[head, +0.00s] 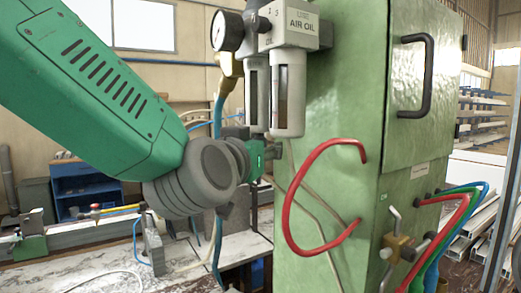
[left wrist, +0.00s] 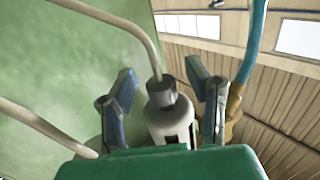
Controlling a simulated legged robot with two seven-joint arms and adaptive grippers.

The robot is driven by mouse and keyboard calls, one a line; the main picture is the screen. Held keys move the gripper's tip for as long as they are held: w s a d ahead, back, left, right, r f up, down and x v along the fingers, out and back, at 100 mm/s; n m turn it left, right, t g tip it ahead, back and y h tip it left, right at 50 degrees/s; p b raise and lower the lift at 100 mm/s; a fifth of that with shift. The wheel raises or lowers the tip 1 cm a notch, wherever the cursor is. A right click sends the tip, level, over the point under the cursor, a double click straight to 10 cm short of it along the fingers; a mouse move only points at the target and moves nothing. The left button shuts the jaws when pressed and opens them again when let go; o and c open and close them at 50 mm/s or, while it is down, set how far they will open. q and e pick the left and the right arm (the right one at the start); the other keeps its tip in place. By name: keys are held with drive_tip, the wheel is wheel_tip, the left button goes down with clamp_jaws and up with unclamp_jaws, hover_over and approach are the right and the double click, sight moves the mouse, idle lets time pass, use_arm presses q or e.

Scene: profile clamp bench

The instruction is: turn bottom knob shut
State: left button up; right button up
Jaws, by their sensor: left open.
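The air oil unit (head: 289,85) is fixed to the green cabinet, with two hanging bowls and a round gauge (head: 228,31). In the left wrist view, a grey bottom knob (left wrist: 161,93) sits on the end of a pale bowl (left wrist: 172,126), with a thin tube running from it. My left gripper (left wrist: 164,106) is open, one finger on each side of the knob and bowl, with visible gaps. In the head view, my left gripper (head: 262,153) is just below the bowls; its fingers are mostly hidden and the knob cannot be made out. My right gripper is not in view.
The green cabinet (head: 330,190) stands close to the right of my left gripper. A red hose (head: 290,215) loops from its face. Thin beige tubes hang beside the gripper. A brass valve (head: 400,248) with coloured hoses sits lower right. A blue hose (left wrist: 252,45) runs by the right finger.

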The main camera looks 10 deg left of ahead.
use_arm(q)
drive_tip(key=s+a, duration=0.1)
drive_tip(key=s, duration=1.1)
drive_tip(key=shift+a, duration=0.3)
drive_tip(key=shift+d, duration=0.2)
